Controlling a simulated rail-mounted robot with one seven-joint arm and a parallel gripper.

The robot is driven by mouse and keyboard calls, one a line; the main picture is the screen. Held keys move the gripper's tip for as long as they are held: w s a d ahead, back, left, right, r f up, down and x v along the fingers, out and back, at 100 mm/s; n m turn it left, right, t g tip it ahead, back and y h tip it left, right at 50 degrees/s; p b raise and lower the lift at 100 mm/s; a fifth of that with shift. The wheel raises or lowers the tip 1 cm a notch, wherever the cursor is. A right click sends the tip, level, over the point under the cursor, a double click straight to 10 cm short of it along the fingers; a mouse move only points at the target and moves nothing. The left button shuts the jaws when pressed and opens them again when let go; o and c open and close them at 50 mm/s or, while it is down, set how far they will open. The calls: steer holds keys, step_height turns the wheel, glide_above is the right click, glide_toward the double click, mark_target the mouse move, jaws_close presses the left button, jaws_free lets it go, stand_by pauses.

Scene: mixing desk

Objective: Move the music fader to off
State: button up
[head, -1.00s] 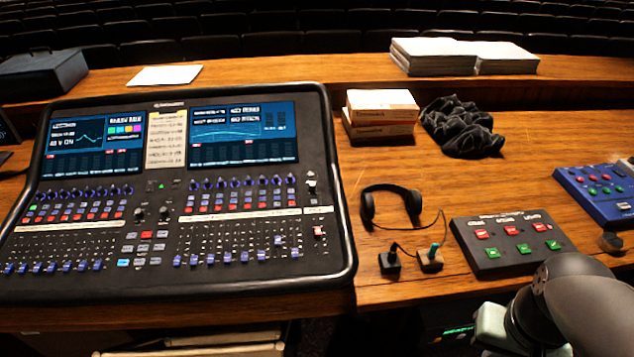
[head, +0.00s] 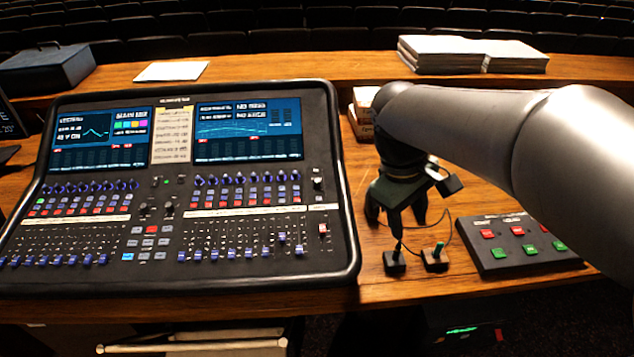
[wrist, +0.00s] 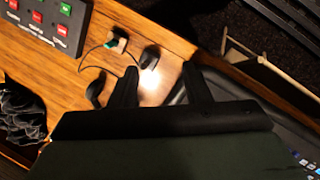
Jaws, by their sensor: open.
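The mixing desk (head: 345,250) fills the left half of the head view, with rows of blue-capped faders along its front. One blue fader cap (head: 282,237) sits higher than its neighbours. A red-capped fader (head: 323,229) stands alone at the right end. The strip labels are too small to read, so I cannot tell which is the music fader. My gripper (head: 408,222) hangs over the table right of the desk, above the headphones, apart from the faders. In the wrist view its fingers (wrist: 160,72) are spread and empty.
A black button box (head: 515,245) and two small boxes, one plain (head: 395,262) and one with a green toggle (head: 435,260), sit near the front edge. Book stacks stand behind. A cable crosses the wood. My gripper partly hides the headphones (wrist: 97,90).

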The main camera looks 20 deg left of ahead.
steer(key=a+n+t, duration=0.1)
steer(key=a+n, duration=0.5)
steer(key=a, duration=1.1)
steer(key=n+t, duration=0.1)
steer(key=n, duration=0.4)
glide_toward(280, 236)
steer(key=shift+h, duration=0.4)
steer(key=x, duration=0.5)
steer(key=p+x, duration=0.1)
steer(key=x, duration=0.1)
steer(key=shift+a+f, duration=0.2)
steer(key=shift+f, duration=0.2)
